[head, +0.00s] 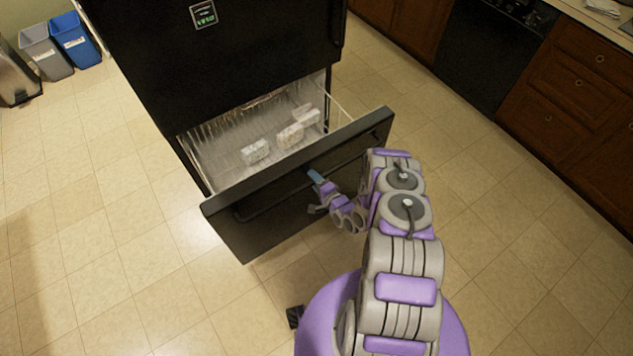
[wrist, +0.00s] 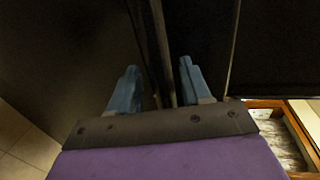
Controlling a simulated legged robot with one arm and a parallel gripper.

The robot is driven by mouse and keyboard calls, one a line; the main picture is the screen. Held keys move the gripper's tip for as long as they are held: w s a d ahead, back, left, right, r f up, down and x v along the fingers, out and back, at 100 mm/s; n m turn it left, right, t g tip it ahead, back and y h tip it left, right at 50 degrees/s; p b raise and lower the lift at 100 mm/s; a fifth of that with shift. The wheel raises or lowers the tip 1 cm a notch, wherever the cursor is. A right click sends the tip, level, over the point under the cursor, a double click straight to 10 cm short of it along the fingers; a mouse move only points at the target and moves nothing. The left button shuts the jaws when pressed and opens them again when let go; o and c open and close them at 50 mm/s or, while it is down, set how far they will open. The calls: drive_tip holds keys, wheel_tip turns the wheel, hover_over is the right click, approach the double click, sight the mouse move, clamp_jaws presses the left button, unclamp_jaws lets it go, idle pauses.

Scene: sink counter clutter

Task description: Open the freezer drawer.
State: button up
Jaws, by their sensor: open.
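The black freezer drawer (head: 240,222) at the bottom of the black fridge stands pulled out, and its frosty inside shows in the head view. Its long dark handle bar (head: 270,207) runs across the front. My gripper (head: 316,188) is at the handle, right of the drawer front's middle. In the wrist view my gripper (wrist: 158,90) has its two blue fingers apart, with the dark handle bar (wrist: 163,50) running between them. Whether a finger touches the bar I cannot tell.
Several pale packages (head: 290,136) lie inside the drawer. A blue bin (head: 76,40) and a grey bin (head: 45,52) stand at the far left. Wooden cabinets (head: 575,85) and a black appliance (head: 490,50) line the right. The tiled floor (head: 110,215) left of the drawer is clear.

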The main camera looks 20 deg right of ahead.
drive_tip(key=p+v, duration=0.3)
drive_tip(key=v, duration=1.4)
drive_tip(key=shift+s, duration=0.2)
drive_tip(key=shift+w+d, duration=0.1)
drive_tip(key=shift+d, duration=0.05)
drive_tip(key=w+d+r+n+g+h, duration=0.2)
drive_tip(key=w+d+r+n+g, duration=0.5)
drive_tip(key=w, duration=0.3)
wheel_tip(320, 180, up, 19)
drive_tip(key=s+n+g+h, duration=0.2)
drive_tip(key=n+g+h, duration=0.1)
drive_tip(key=n, duration=0.1)
drive_tip(key=s+a+r+n+g+h, duration=0.1)
drive_tip(key=s+a+r+g, duration=0.3)
drive_tip(key=s+r, duration=0.95)
drive_tip(key=s+a+r+g, duration=0.1)
drive_tip(key=s+a+r, duration=0.2)
drive_tip(key=s, duration=0.4)
drive_tip(key=s+a+r+n+g, duration=0.1)
drive_tip(key=s+a+r, duration=0.3)
drive_tip(key=s, duration=0.3)
drive_tip(key=s+a+r+n+y, duration=0.1)
drive_tip(key=s+a+r, duration=0.3)
drive_tip(key=s, duration=0.3)
drive_tip(key=shift+s+a+r+g, duration=0.2)
drive_tip(key=shift+a+r+g, duration=0.05)
drive_tip(key=shift+a+g, duration=0.15)
